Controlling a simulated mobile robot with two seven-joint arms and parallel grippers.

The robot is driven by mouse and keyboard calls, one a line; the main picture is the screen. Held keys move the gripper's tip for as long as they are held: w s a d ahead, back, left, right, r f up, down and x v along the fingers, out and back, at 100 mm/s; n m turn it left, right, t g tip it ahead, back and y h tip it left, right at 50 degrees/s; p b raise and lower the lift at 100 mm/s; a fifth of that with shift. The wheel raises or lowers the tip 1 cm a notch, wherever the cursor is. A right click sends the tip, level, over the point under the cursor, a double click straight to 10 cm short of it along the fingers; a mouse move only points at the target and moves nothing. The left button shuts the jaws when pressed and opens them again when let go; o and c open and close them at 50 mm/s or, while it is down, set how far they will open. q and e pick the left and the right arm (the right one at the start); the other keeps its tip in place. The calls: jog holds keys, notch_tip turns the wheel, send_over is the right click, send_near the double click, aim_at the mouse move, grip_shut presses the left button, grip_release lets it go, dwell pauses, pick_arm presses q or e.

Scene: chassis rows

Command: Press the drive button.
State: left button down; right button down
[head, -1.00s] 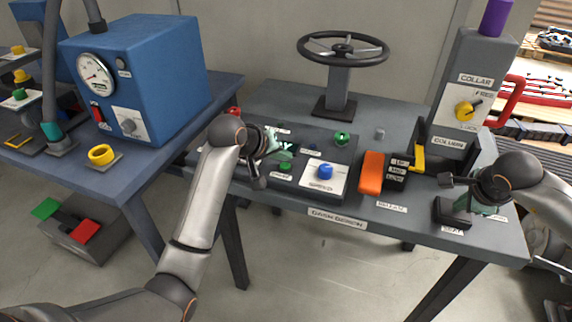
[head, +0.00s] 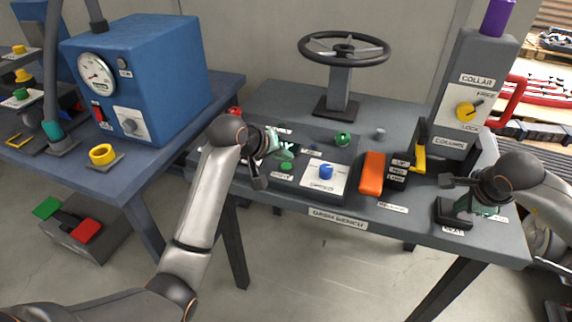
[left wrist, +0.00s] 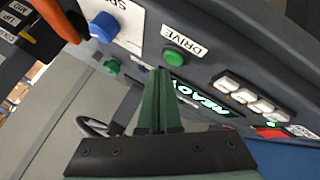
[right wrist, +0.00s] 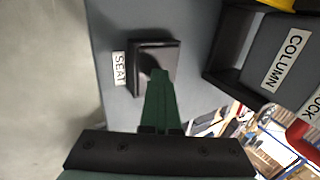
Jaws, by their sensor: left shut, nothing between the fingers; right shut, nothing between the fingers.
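The drive button is a round green button (left wrist: 175,57) beside the DRIVE label (left wrist: 183,41) in the left wrist view. In the head view, the drive button (head: 287,166) is at the front of the dash panel, left of the speed dial. My left gripper (left wrist: 158,73) is shut and empty, its tips close to the button and just short of it in the picture; I see no contact. In the head view, my left gripper (head: 287,152) is over the panel, just behind the button. My right gripper (right wrist: 159,76) is shut and empty at the black SEAT control (right wrist: 150,62); touching cannot be told.
A blue speed dial (left wrist: 103,27) and a second green knob (left wrist: 111,66) are near the button. A lit READY display (left wrist: 200,95) and a row of white switches (left wrist: 250,98) are on the other side. An orange lever (head: 372,173) and steering wheel (head: 343,46) stand on the bench.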

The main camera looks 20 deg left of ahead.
aim_at(284, 168)
pick_arm(q)
jog(key=shift+f, duration=0.1)
pick_arm(e)
jog(key=shift+f, duration=0.15)
pick_arm(q)
jog(key=shift+f, duration=0.4)
jog(key=shift+f, duration=0.45)
dwell(0.9)
jog(key=shift+r, duration=0.9)
jog(key=shift+r, duration=0.1)
jog(key=shift+r, duration=2.4)
